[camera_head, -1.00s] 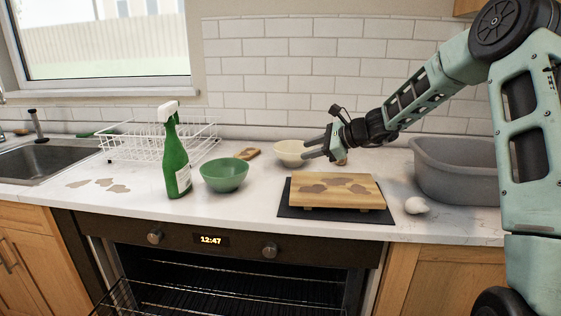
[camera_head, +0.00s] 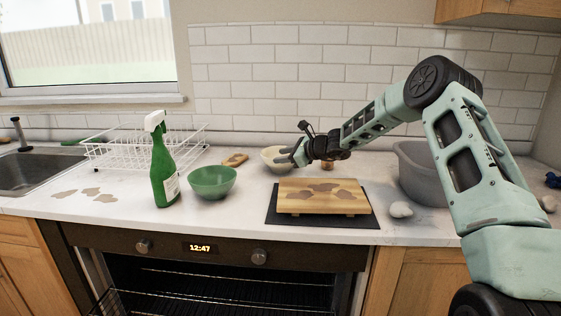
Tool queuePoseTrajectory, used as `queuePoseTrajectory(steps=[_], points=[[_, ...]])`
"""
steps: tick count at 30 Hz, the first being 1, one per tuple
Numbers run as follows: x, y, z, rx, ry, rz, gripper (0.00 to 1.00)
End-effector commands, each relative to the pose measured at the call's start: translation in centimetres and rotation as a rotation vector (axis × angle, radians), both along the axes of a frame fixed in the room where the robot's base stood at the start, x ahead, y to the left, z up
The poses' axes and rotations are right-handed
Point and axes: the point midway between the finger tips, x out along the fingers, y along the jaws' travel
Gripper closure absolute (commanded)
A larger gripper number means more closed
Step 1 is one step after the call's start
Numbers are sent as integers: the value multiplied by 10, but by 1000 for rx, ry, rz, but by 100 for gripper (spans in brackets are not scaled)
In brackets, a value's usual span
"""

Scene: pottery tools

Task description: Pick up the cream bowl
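The cream bowl (camera_head: 271,158) stands upright on the counter near the back wall, right of and behind the green bowl. Its right side is partly hidden by my gripper (camera_head: 284,157). My gripper reaches in from the right, with its fingers pointing left in front of the bowl's right part. The fingers look spread, with a gap between them and nothing seen in it. I cannot tell whether a finger touches the bowl.
A green bowl (camera_head: 212,182), a green spray bottle (camera_head: 164,165) and a dish rack (camera_head: 125,148) stand to the left. A wooden board (camera_head: 322,190) lies on a dark mat (camera_head: 285,218) in front. A grey basin (camera_head: 420,180) is at the right.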

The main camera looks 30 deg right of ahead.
Motion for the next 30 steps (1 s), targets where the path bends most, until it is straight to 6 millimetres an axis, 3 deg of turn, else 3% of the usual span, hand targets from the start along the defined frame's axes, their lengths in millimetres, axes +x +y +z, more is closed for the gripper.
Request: queuePoseTrajectory(steps=[12, 20, 21, 25, 30], points=[[37, 25, -22, -1, 0, 1, 64], [40, 26, -25, -1, 0, 1, 64], [40, 26, -24, -1, 0, 1, 67], [40, 26, -24, -1, 0, 1, 100], [40, 26, -23, 0, -2, 2, 100]])
